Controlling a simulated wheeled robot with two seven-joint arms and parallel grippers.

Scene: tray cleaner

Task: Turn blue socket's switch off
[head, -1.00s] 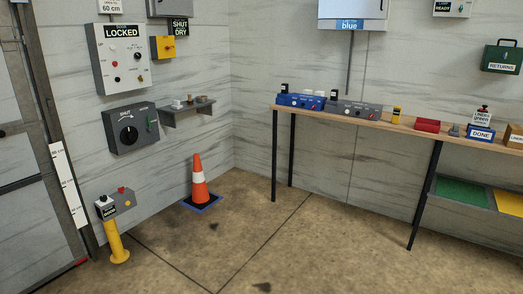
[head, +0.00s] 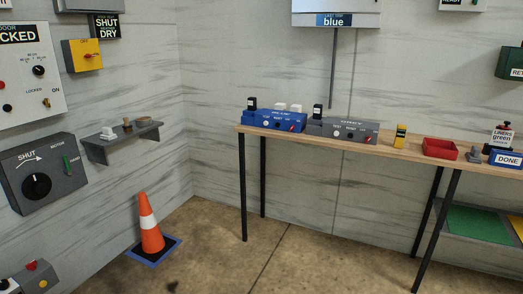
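A blue socket box (head: 273,121) sits at the left end of the wooden bench (head: 370,146) in the head view. It has a black plug-like block and two white blocks on top, and a red switch (head: 291,128) at the right of its front face. The position of that switch is too small to tell. A similar grey socket box (head: 342,131) stands beside it on the right, also with a red switch. Neither of my grippers is in view.
An orange cone (head: 151,227) stands on the floor left of the bench. A wall shelf (head: 122,141) and a grey SHUT panel (head: 43,174) are on the left wall. A yellow item (head: 400,136) and a red tray (head: 439,148) lie further right on the bench. The floor before the bench is clear.

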